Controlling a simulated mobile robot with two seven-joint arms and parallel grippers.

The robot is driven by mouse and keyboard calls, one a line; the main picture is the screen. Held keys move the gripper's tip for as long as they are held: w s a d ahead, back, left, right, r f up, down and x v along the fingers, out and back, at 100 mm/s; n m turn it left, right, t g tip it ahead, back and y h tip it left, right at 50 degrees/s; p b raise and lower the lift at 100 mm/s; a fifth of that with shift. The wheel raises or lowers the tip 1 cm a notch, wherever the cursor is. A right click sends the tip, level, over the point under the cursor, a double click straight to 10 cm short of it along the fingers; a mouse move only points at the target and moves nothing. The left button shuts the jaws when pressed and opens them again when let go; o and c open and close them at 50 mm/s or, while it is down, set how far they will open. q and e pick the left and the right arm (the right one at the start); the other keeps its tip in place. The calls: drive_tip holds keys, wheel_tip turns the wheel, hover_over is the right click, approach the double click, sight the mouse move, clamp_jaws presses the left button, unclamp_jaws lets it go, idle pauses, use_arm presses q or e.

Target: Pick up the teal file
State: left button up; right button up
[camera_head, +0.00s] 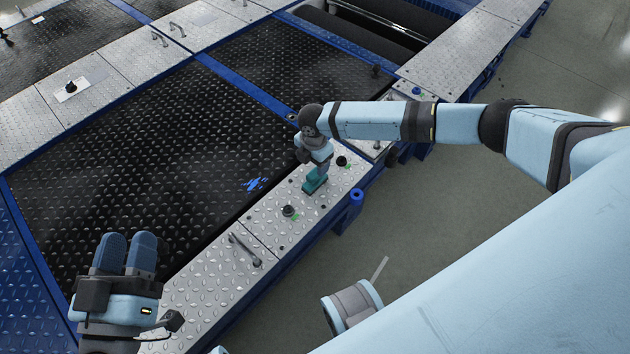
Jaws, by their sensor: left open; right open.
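A small teal object (313,185), which looks like the teal file, is on the silver diamond-plate walkway (215,285) near the middle of the view. My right gripper (317,168) points down directly above it, very close to it. The gripper's own wrist partly hides its fingers and the object's top, so I cannot tell whether they touch. The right gripper is open. My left gripper (128,246) is at the lower left, well away from the teal object, with its two dark blue fingers apart and nothing between them.
Black knobs (289,210) and (342,161) with green marks stand on the walkway, either side of the teal object. A metal handle (245,250) rises nearer to me. A blue mark (255,184) is on the black plate to the left. Grey floor is clear at the right.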

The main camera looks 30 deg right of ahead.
sight(315, 172)
wheel_tip(315, 172, down, 5)
drive_tip(key=shift+s+d+b, duration=0.15)
drive_tip(key=shift+b, duration=1.1)
use_arm(q)
drive_tip(key=shift+g, duration=0.9)
wheel_tip(315, 172, down, 4)
drive_tip(key=shift+w+d+f, duration=0.1)
drive_tip(key=shift+d, duration=0.05)
use_arm(e)
drive_tip(key=c, duration=1.1)
drive_tip(key=shift+r, duration=0.15)
